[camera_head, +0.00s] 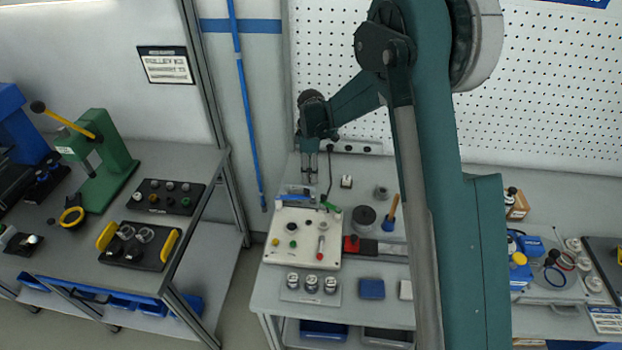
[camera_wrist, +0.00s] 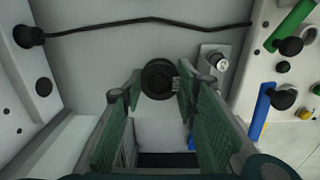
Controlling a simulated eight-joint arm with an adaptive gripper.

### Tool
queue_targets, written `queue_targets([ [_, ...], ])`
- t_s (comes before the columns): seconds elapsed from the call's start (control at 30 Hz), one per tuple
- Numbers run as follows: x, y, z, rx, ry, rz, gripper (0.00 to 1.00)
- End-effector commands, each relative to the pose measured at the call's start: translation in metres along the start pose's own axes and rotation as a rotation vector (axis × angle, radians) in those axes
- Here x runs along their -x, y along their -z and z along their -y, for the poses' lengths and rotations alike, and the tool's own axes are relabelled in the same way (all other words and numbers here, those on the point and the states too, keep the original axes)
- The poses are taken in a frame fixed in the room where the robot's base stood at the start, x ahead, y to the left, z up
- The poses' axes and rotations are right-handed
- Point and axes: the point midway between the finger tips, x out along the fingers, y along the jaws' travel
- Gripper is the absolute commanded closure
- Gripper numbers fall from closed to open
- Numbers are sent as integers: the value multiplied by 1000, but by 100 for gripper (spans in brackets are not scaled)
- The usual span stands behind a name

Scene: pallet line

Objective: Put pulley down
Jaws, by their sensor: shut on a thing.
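The pulley (camera_wrist: 158,78) shows in the wrist view as a dark round disc with a darker centre. It sits between the two green fingers of my gripper (camera_wrist: 157,90), which are shut on it. In the head view my gripper (camera_head: 310,178) points down over the back left of the middle bench, behind the white panel board. The pulley is too small to make out there. I cannot tell whether it touches the bench.
The white panel board (camera_head: 302,238) with knobs lies just in front of my gripper. A black cable (camera_wrist: 150,22) runs along the bench. Bare bench (camera_wrist: 100,60) lies around the pulley.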

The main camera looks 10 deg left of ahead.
Motion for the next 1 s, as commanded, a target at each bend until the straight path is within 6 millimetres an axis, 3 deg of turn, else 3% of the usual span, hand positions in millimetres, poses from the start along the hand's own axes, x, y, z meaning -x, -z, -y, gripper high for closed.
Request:
queue_targets([
  [0.43,-35,0,0,0,0,0,83],
  [0.93,-41,0,0,0,0,0,83],
  [0.97,-41,0,0,0,0,0,67],
  [1.0,-40,0,0,0,0,0,62],
])
